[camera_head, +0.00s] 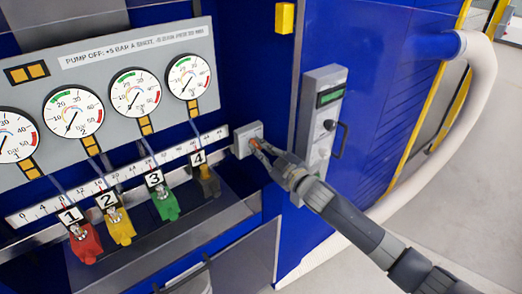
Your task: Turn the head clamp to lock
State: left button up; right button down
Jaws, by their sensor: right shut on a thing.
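A small grey box (245,135) sits at the right end of the numbered scale rail, on the blue machine. A small orange part shows at its lower right, between my right gripper's fingers; I take it to be the head clamp. My right gripper (259,147) reaches in from the lower right and is shut on this part. The fingers cover most of it, so its turn angle cannot be read. My left gripper is not in view.
A gauge panel (110,58) with several round dials stands at the left. Below the scale rail (100,184) hang red (86,245), yellow (121,228), green (166,204) and dark (209,182) numbered pieces. A grey control box (318,125) with a black handle stands close right of my gripper.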

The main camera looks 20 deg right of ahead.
jog(key=shift+n, duration=0.5)
jog(key=c, duration=1.7)
grip_release()
jog(key=shift+o, duration=0.2)
jog(key=shift+s, duration=0.1)
jog(key=v, duration=1.1)
jog(key=shift+s+d, duration=0.15)
jog(key=shift+s, duration=0.25)
